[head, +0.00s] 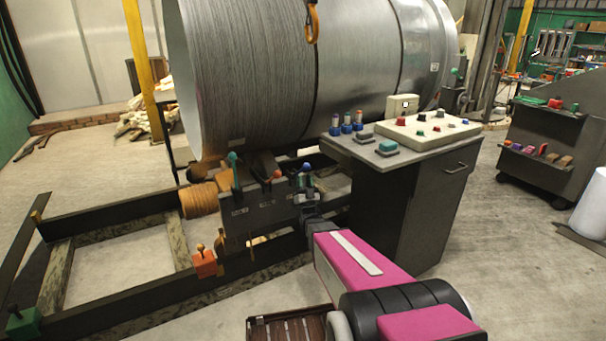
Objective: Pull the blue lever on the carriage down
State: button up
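The carriage (252,215) is a dark box on the frame in front of the big metal drum. Several levers with ball knobs stand along its top. The blue lever (306,167) is the right one, with a dark blue knob, and it stands about upright. A teal-knobbed lever (233,158) is at the left and a red-orange-knobbed lever (277,174) is between them. My gripper (306,196) is at the carriage's right end, just below the blue knob. Its fingers are small and dark here, so I cannot tell whether they touch the lever or how far apart they are.
A dark cabinet (412,205) with a sloped button panel (432,128) stands close to the right of my gripper. The large drum (260,70) is behind the carriage. Low frame beams (110,212) lie to the left, with an orange lever block (204,263). Open floor lies at right.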

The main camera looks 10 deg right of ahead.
jog(key=v, duration=0.6)
jog(key=shift+s+f, duration=0.25)
notch_tip(320, 180, down, 8)
jog(key=s+a+n+g, duration=0.1)
jog(key=a+g, duration=0.1)
jog(key=g, duration=1.4)
jog(key=s+a+n+g, duration=0.1)
jog(key=s+g, duration=1)
jog(key=s, duration=0.9)
jog(key=shift+a+n+g, duration=0.15)
jog(key=shift+n+g, duration=0.15)
jog(key=shift+g, duration=0.1)
jog(key=shift+f, duration=0.15)
